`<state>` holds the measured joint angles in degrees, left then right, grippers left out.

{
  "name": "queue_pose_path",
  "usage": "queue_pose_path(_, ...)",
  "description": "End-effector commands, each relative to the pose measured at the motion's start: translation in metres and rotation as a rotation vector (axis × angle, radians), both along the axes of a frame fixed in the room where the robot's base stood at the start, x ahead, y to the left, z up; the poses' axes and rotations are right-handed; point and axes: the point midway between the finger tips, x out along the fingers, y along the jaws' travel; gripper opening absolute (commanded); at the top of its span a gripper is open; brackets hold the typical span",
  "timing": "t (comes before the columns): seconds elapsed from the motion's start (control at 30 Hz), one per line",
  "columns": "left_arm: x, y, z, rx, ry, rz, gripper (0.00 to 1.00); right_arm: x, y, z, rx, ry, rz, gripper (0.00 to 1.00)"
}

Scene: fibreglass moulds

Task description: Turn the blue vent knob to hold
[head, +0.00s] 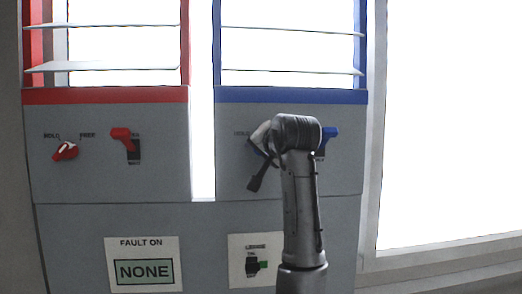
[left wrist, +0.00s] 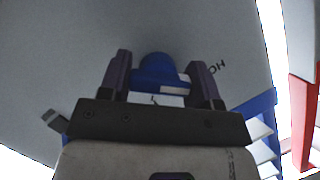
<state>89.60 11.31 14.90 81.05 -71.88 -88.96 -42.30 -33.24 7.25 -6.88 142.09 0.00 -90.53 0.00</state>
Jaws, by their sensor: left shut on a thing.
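The blue vent knob (left wrist: 155,68) shows in the left wrist view between the two dark fingers of my left gripper (left wrist: 160,78), which is shut on it. A white mark shows on the knob's near side. Part of an upside-down HOLD label lies on the panel just right of the fingers. In the head view my left gripper (head: 257,160) is at the blue-trimmed panel (head: 235,182), right beside its HOLD label. My wrist hides the knob and any second label there, so I cannot tell which way it points. My right gripper is not in view.
A blue lever (head: 329,134) sits close to the right of my wrist. The red-trimmed panel on the left has a red knob (head: 66,151) and a red lever (head: 121,133).

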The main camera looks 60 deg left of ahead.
Motion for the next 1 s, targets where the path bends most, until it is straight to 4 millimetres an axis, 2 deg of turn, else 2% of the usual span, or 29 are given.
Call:
queue_pose_path(0.2, 0.000, -0.001, 0.001, 0.001, -0.005, -0.001, 0.34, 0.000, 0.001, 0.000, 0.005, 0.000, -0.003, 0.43)
queue_pose_path(0.23, 0.000, -0.001, 0.001, 0.001, -0.005, -0.001, 0.59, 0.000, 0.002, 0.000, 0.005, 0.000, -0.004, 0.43)
queue_pose_path(0.5, 0.000, 0.000, 0.000, 0.000, -0.002, 0.000, 0.83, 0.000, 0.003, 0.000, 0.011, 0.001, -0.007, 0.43)
queue_pose_path(0.77, 0.000, -0.002, 0.001, 0.001, -0.001, 0.000, 0.83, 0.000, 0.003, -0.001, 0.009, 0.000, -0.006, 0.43)
queue_pose_path(0.87, -0.001, -0.010, 0.002, 0.000, -0.003, -0.002, 0.83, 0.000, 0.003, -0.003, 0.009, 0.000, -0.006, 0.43)
queue_pose_path(1.0, -0.004, -0.031, 0.008, 0.002, -0.003, -0.003, 0.83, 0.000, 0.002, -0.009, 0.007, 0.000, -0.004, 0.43)
